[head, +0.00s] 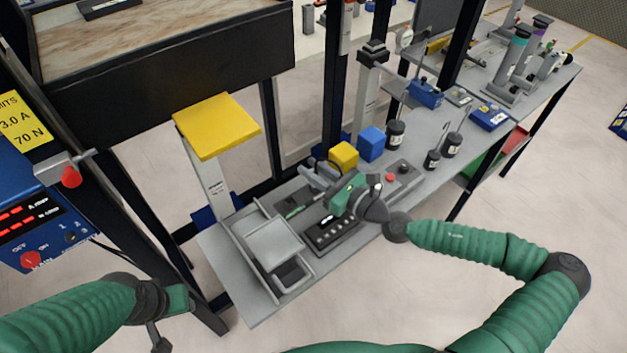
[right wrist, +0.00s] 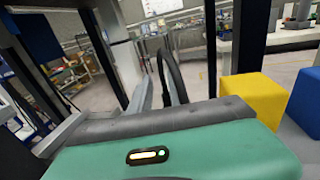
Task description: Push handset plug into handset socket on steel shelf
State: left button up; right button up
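My right gripper (head: 322,184) reaches in low over the steel shelf (head: 240,290). Its green body hides much of what is under it, and I cannot tell whether its fingers are open or shut. A black curved cable (right wrist: 172,76) rises just beyond the gripper body in the right wrist view, beside a grey bar (right wrist: 145,92). I cannot make out the handset plug itself. A dark block with a row of holes (head: 334,236) lies under and in front of the gripper; I cannot tell whether it holds the handset socket. My left gripper (head: 162,338) is at the lower left, away from the shelf.
A yellow cube (head: 343,155) and a blue cube (head: 371,143) stand behind the right gripper. A grey tray (head: 275,246) is left of it. A yellow-topped stand (head: 217,126) rises behind the shelf. A red button (head: 390,177) and dark weights (head: 396,134) are to the right.

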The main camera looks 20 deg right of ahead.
jog(key=shift+d, duration=0.1)
grip_shut()
jog(key=shift+d+f, duration=0.1)
jog(key=shift+d, duration=0.35)
jog(key=shift+a, duration=0.1)
jog(key=shift+a, duration=0.1)
